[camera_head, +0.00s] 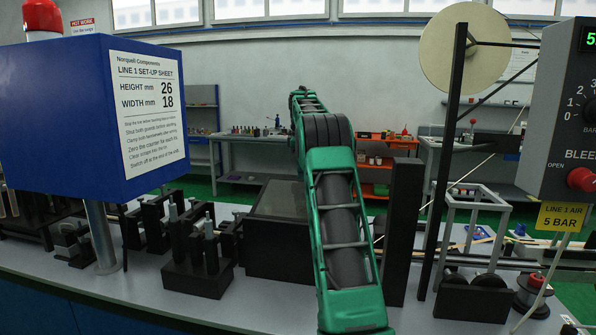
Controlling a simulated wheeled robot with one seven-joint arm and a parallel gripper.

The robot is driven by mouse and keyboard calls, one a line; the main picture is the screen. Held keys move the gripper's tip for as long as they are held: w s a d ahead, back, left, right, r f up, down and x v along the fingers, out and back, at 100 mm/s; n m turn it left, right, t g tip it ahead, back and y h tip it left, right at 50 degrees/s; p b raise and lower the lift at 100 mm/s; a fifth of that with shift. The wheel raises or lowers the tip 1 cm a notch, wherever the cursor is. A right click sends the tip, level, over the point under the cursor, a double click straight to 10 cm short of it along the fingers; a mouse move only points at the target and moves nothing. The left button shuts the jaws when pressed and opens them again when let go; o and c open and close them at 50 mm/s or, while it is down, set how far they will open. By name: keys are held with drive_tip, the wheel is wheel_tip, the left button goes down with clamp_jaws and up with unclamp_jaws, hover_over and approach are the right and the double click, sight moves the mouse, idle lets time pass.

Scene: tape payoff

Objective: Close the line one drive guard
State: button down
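The sign post carries a blue box with a white LINE 1 SET-UP SHEET (148,125), at the left. Behind my green arm, in the middle of the bench, stands a dark box-shaped housing (268,250) with a greyish panel on top (283,200). It may be the drive guard, but no label shows that. My arm covers its right part, and I cannot tell whether any guard is open or shut. My arm rises from the bottom edge to an elbow near the top middle. My gripper is not in view.
Black clamp blocks (198,265) stand left of the housing. A tall black post (403,230), a cream reel (464,47), a grey metal frame (472,225) and a grey control box (562,110) with a red knob stand right. The grey bench's (130,290) front strip is mostly clear.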

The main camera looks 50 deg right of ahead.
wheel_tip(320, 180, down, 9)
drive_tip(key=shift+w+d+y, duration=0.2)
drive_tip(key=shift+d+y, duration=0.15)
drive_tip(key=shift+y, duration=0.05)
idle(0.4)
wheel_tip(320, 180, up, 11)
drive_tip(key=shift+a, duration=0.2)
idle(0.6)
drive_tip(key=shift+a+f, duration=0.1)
